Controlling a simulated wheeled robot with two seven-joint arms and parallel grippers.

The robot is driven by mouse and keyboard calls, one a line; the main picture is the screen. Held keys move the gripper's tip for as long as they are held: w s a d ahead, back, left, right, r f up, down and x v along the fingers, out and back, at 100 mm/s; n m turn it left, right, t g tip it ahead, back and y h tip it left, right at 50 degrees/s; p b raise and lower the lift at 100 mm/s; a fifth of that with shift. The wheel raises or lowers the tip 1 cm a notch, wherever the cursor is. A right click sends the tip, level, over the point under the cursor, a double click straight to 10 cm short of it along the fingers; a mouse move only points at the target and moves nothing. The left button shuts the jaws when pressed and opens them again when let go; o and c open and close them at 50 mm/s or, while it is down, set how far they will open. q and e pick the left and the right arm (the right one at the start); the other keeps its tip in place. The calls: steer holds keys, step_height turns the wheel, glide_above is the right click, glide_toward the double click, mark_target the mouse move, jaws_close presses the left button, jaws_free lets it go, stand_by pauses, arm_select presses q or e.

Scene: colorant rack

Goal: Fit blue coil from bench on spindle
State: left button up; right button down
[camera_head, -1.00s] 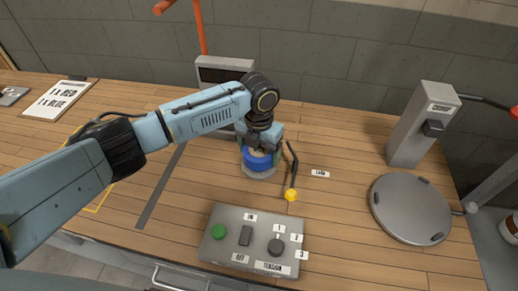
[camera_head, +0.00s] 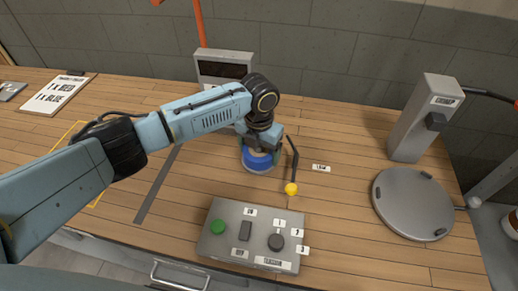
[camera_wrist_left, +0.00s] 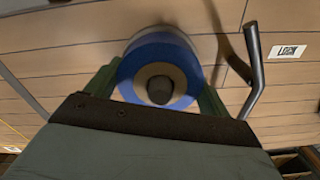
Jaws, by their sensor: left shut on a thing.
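The blue coil (camera_head: 257,160) is a blue ring with a tan core, between the fingers of my left gripper (camera_head: 262,148). In the left wrist view, the green fingers of my left gripper (camera_wrist_left: 157,88) press on both sides of the blue coil (camera_wrist_left: 128,68). The dark round end of the spindle (camera_wrist_left: 160,90) shows in the middle of the coil's hole, so the coil is around it. A thin grey rim shows under the coil in the head view. I cannot tell whether the coil rests fully on its base. My right gripper is out of view.
A bent dark lever (camera_head: 294,165) with a yellow knob stands just right of the coil, near a LOCK label (camera_head: 321,168). A grey control box (camera_head: 222,250) is in front. A round grey plate (camera_head: 412,205) and a grey post (camera_head: 422,120) are at the right.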

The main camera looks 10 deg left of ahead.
arm_select(q)
steer(key=o, duration=1)
